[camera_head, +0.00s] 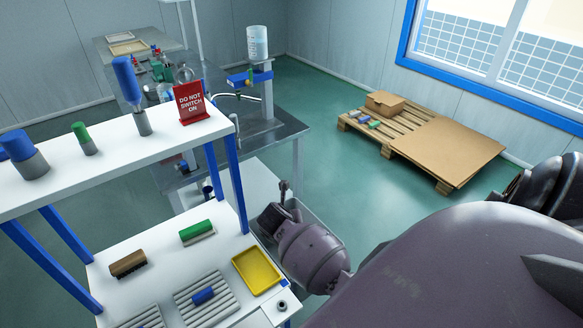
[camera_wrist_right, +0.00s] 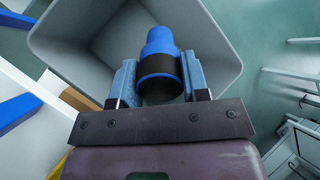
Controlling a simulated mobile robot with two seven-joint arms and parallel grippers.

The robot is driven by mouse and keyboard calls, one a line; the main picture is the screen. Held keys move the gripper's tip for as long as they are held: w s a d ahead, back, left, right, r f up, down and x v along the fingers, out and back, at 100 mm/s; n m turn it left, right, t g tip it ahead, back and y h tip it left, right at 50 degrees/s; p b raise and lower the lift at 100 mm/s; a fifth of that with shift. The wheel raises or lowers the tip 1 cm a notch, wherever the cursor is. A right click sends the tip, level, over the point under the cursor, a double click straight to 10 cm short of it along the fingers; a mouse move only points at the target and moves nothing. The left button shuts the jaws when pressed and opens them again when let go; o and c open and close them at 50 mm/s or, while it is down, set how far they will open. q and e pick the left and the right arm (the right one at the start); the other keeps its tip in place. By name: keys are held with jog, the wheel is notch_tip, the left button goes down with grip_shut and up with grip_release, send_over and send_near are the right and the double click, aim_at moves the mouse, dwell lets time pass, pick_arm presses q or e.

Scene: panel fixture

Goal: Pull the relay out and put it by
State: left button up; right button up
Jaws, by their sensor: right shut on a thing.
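In the right wrist view my right gripper (camera_wrist_right: 160,78) is shut on a rounded blue piece (camera_wrist_right: 161,42) with a black band, one pale blue finger on each side. It is held over the open mouth of a grey bin (camera_wrist_right: 85,35); I cannot tell whether it is the relay. In the head view my right arm reaches beside the lower shelf, and its fingers and the held piece are not clear. A short blue piece (camera_head: 204,296) lies on a ribbed grey tray (camera_head: 222,313) on the lower shelf. My left gripper is not in view.
The lower shelf also holds a yellow tray (camera_head: 257,271), a green-topped block (camera_head: 197,232) and a brown brush (camera_head: 128,263). The upper shelf (camera_head: 100,153) carries blue- and green-topped pieces and a red "DO NOT SWITCH ON" sign (camera_head: 191,102). A pallet (camera_head: 440,184) stands on the floor beyond.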

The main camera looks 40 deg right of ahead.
jog(key=o, duration=1.1)
jog(key=v, duration=1.1)
jog(key=shift+f, duration=0.1)
